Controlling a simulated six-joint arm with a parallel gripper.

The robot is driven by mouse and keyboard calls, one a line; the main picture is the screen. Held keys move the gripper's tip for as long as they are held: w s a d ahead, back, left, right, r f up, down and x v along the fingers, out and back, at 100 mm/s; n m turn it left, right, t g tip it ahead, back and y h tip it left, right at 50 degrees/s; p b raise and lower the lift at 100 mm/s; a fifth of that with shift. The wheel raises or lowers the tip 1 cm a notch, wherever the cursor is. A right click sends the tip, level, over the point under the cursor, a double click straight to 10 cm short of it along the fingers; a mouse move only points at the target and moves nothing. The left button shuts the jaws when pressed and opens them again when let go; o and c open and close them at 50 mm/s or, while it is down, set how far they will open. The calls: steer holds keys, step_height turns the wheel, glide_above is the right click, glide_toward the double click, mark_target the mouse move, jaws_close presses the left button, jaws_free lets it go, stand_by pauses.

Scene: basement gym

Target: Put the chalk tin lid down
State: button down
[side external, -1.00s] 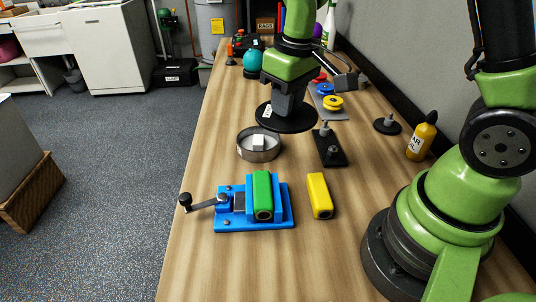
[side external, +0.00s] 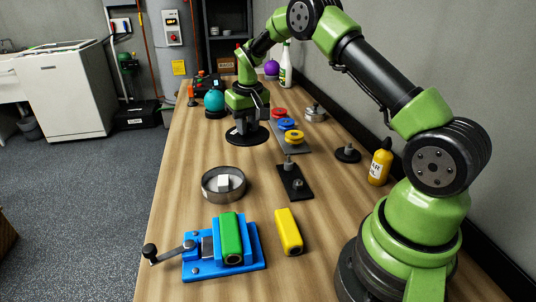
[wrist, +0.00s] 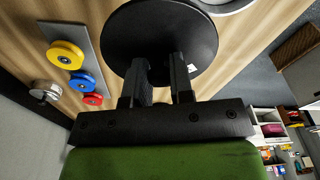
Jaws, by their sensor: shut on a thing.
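The chalk tin lid is a flat black disc (side external: 262,133) with a small white label. My gripper (side external: 246,126) points down and is shut on the lid's top middle. The wrist view shows the lid (wrist: 150,22) flat beyond the two fingers (wrist: 158,68), which hide its grip. The lid is level and low over bare wood; I cannot tell whether it touches the table. The open round metal tin (side external: 208,194), with a white block inside, stands in front of the lid and to its left.
A grey strip with red, blue and yellow discs (side external: 293,137) lies right of the lid. A teal ball (side external: 214,101) is behind left. A black plate with pegs (side external: 290,172), blue vise (side external: 254,258), yellow block (side external: 288,232) and yellow bottle (side external: 380,165) stand nearer.

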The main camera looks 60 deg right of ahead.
mark_target(252, 166)
steer(key=shift+w+d+f+m, duration=0.15)
steer(key=shift+d+f, duration=0.15)
steer(key=shift+d, duration=0.2)
steer(key=shift+w+d+f+m, duration=0.15)
steer(key=shift+d+f, duration=0.15)
steer(key=shift+d, duration=0.2)
step_height(252, 166, down, 10)
steer(key=shift+d+r, duration=0.1)
steer(key=shift+f, duration=0.2)
steer(key=c, duration=1)
jaws_free()
steer(key=shift+r, duration=0.1)
